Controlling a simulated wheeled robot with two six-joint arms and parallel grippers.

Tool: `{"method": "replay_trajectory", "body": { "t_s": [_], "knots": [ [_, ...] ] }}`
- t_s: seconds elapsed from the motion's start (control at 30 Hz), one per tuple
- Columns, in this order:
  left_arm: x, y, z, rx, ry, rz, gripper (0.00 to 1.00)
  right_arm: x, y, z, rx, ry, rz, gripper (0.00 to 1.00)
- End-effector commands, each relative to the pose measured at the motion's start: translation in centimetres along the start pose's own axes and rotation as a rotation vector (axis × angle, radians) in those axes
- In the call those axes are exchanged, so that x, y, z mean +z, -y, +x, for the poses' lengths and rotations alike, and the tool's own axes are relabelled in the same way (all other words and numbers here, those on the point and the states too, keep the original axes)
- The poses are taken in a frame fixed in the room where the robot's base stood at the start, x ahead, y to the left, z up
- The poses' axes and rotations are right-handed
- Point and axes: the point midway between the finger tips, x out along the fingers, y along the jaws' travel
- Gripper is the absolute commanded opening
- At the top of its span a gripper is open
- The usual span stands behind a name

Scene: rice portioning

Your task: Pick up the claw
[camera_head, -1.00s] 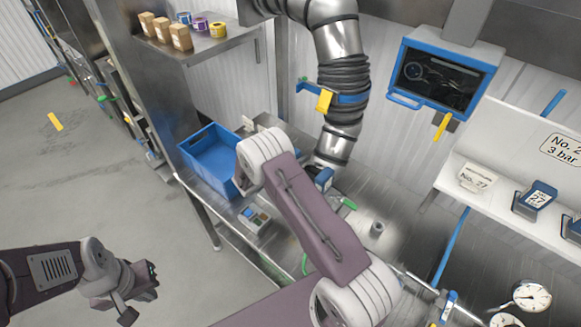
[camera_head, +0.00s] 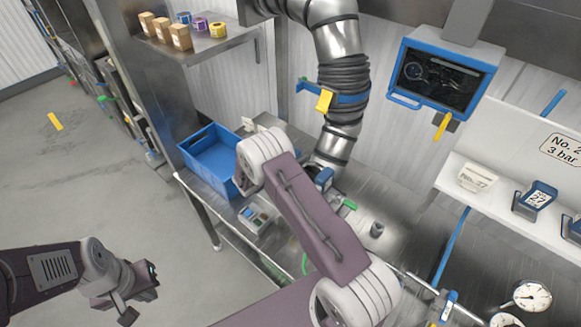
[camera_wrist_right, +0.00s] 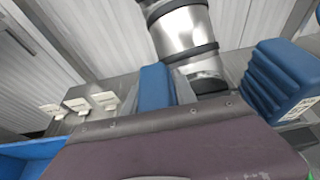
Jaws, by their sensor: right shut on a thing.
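No thing can be named for certain as the claw. My right gripper (camera_wrist_right: 155,125) shows in the right wrist view as a purple-grey body across the bottom. It is shut on a narrow blue piece (camera_wrist_right: 155,85) that rises beyond its edge, with paler sides beside it. In the head view, my right forearm hides most of this gripper. A blue block with a pale label (camera_head: 324,178) shows just beyond the wrist. My left gripper (camera_head: 143,288) hangs over the floor at lower left, away from the bench; its finger gap is unclear.
A blue bin (camera_head: 208,150) stands left of my right wrist. A silver duct (camera_head: 338,110) comes down close behind it. A ribbed blue block (camera_wrist_right: 280,80) stands at right in the wrist view. A blue-framed screen (camera_head: 440,80) hangs at the back. Open floor lies left.

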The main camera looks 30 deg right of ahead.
Motion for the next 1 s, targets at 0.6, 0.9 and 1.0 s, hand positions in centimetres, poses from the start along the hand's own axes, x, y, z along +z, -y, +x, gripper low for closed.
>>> {"method": "replay_trajectory", "body": {
  "t_s": [0.6, 0.9, 1.0],
  "knots": [
    [0.1, 0.0, 1.0, 0.000, 0.000, 0.000, 0.00, 3.9, -0.1, -1.4, 0.002, 0.004, 0.006, 0.00],
    [0.2, 0.0, 1.9, 0.000, 0.000, 0.000, 0.00, 8.9, -0.1, -3.2, 0.001, 0.003, 0.004, 0.00],
    [0.2, 0.0, 1.9, 0.000, 0.000, 0.000, 0.00, 9.4, 0.0, -3.4, 0.001, 0.002, 0.002, 0.00]
  ]
}}
